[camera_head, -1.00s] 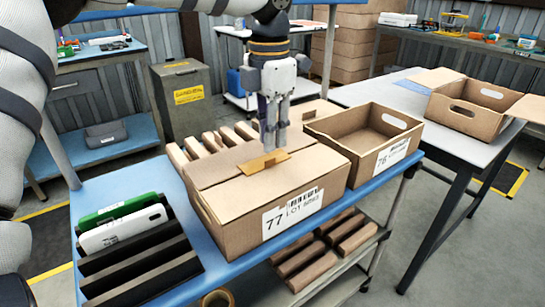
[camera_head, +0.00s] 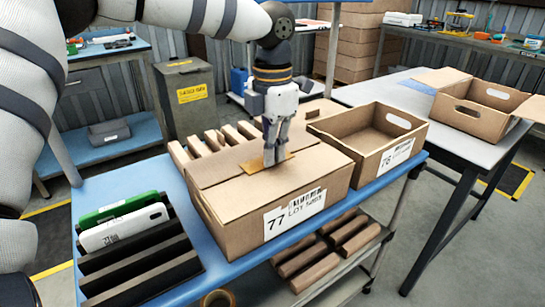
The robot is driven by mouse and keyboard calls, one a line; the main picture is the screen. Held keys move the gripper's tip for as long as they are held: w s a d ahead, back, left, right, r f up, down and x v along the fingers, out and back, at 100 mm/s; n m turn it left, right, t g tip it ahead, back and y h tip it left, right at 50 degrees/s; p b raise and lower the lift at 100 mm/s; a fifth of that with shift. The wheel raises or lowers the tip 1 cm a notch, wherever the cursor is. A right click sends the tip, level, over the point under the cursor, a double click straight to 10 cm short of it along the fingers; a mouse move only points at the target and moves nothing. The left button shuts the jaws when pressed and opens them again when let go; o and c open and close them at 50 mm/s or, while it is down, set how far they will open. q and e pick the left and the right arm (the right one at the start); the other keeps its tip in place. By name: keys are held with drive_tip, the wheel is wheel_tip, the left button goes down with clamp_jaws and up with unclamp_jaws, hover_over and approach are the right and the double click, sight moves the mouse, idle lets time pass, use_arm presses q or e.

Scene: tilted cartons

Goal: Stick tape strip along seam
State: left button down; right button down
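A closed cardboard carton (camera_head: 240,210) labelled 77 stands on the blue bench top, its lid seam running along the top. A short tan tape strip (camera_head: 250,166) lies on the lid across my fingertips' position. My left gripper (camera_head: 272,160) reaches down from above, its fingers close together with their tips at the strip. The fingers look shut, and the tips seem to touch the strip; whether they pinch it is too small to tell. They hide part of the strip. My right gripper is not in view.
An open carton (camera_head: 350,152) labelled 78 stands right of carton 77. A black rack (camera_head: 150,270) with a green and a white item (camera_head: 124,228) is at left. Wooden blocks (camera_head: 215,143) lie behind. Another open carton (camera_head: 465,118) sits on the grey table at right.

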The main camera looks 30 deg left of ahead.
use_arm(q)
drive_tip(key=shift+r+p, duration=0.35)
drive_tip(key=shift+r, duration=1)
drive_tip(key=shift+r+p, duration=0.35)
drive_tip(key=shift+r, duration=1.8)
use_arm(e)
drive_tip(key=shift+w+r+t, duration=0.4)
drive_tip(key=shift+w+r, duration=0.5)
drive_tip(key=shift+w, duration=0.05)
use_arm(q)
drive_tip(key=shift+f, duration=0.1)
drive_tip(key=shift+d+f, duration=0.2)
drive_tip(key=shift+f, duration=3.05)
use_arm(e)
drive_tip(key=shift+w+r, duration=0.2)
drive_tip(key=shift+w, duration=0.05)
use_arm(q)
drive_tip(key=shift+s+f, duration=0.1)
drive_tip(key=shift+f, duration=0.2)
drive_tip(key=c, duration=1.7)
unclamp_jaws()
